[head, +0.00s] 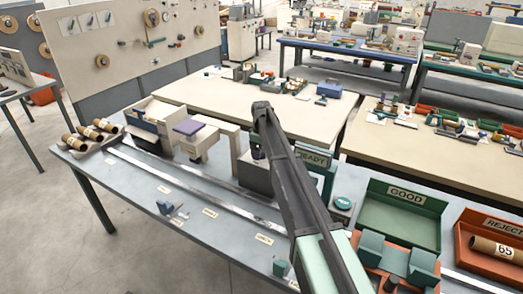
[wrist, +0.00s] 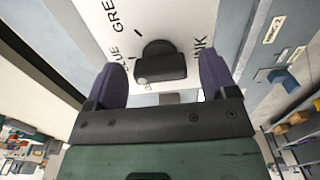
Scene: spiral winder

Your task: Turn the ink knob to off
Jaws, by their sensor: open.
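The ink knob (wrist: 160,66) is black and sits on a white panel (wrist: 184,20) in the wrist view. Printed words around it include BLUE, part of GRE and part of INK; another marking near the knob's lower left is partly hidden. I cannot tell for sure which mark the knob points to. My gripper (wrist: 161,74) is open, with one purple finger on each side of the knob and a visible gap on both sides. In the head view my gripper (head: 257,147) is mostly hidden behind my arm, and the knob cannot be seen.
A READY sign (head: 314,159) stands just right of my arm. A green GOOD tray (head: 372,224) and an orange REJECT tray (head: 477,256) are at the right. Cardboard tubes (head: 90,134) lie at the bench's left end. A blue clip (wrist: 286,77) shows beside the panel.

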